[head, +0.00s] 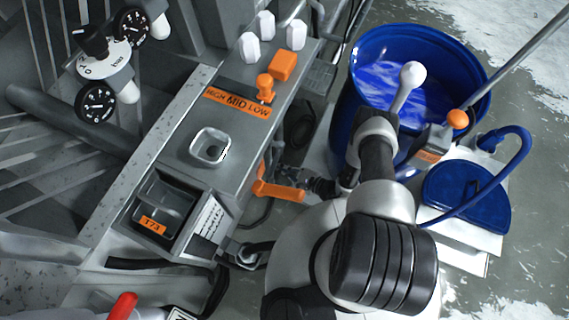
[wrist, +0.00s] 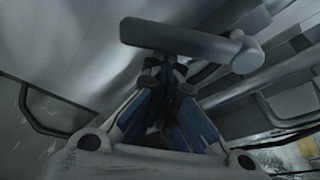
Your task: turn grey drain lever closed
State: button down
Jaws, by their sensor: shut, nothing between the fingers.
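The grey lever (wrist: 180,38) fills the upper middle of the wrist view. Its flat bar runs across the picture, and its round pivot end is at the right. My gripper (wrist: 165,68) is shut and empty, with its fingertips close by the bar's lower edge. I cannot tell whether they touch it. In the head view my gripper (head: 288,174) is at the side of the grey machine, beside an orange handle (head: 277,187). I cannot make out the grey lever in the head view.
The grey control panel (head: 185,165) with white knobs (head: 266,26) and an orange selector (head: 265,86) is left of my arm. A blue drum (head: 345,108) of blue liquid stands at the back right. A blue lid (head: 465,195) with a hose lies right of my arm.

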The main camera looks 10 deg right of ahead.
jog(key=s+r+m, duration=0.1)
jog(key=s+a+r+m+g, duration=0.1)
jog(key=r+m, duration=0.1)
jog(key=shift+a+r+g+y+p, duration=0.2)
jog(key=shift+g+y+p, duration=0.1)
jog(key=shift+y, duration=0.1)
jog(key=shift+r, duration=0.15)
dwell(0.5)
